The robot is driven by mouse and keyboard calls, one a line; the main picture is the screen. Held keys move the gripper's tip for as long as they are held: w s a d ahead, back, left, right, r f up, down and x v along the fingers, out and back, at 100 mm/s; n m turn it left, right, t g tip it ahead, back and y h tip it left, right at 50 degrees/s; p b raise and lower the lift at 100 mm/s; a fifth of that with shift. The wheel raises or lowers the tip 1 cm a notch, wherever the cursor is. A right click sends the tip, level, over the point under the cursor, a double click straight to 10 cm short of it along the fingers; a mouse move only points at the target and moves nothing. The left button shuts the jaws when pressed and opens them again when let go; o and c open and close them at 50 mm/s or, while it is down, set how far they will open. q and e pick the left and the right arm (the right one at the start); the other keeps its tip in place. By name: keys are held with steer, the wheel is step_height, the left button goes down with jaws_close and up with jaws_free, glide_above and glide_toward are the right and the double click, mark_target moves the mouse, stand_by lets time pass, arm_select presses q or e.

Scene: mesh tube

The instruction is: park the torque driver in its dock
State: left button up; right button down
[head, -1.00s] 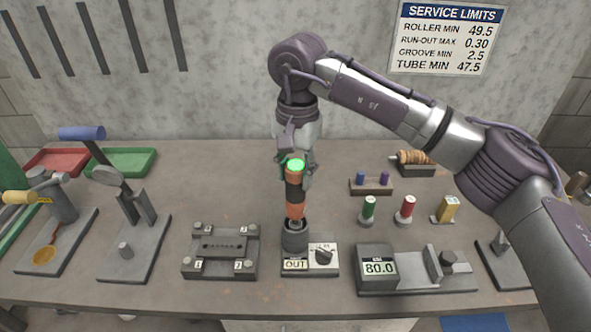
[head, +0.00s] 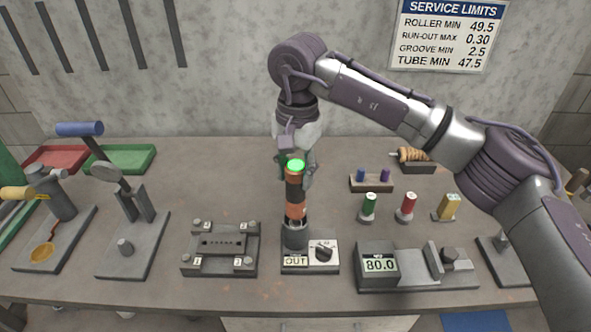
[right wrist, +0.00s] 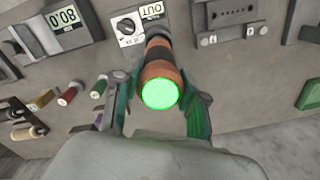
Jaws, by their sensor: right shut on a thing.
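The torque driver (head: 295,211) is an orange and black cylinder with a lit green top. It stands upright, its lower end at the dark round cup of the dock (head: 295,237). How deep it sits is hidden. The dock's base has a label reading OUT and a black dial. My right gripper (head: 299,172) is shut on the driver near its top, from behind. In the right wrist view the green end of the driver (right wrist: 160,93) lies between the two fingers (right wrist: 160,115). My left gripper is not in view.
A grey block with holes (head: 222,247) stands left of the dock, and a gauge reading 80.0 (head: 379,265) stands right. Green, red and yellow spools (head: 407,207) are at the back right. Red and green trays (head: 122,160) lie back left. Bare bench lies behind the block.

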mark_target(296, 187)
steer(key=shift+f+b, duration=1.4)
steer(key=shift+f, duration=0.45)
stand_by(1.5)
steer(key=c, duration=0.6)
jaws_free()
steer(key=shift+o, duration=0.2)
steer(key=shift+f, duration=0.1)
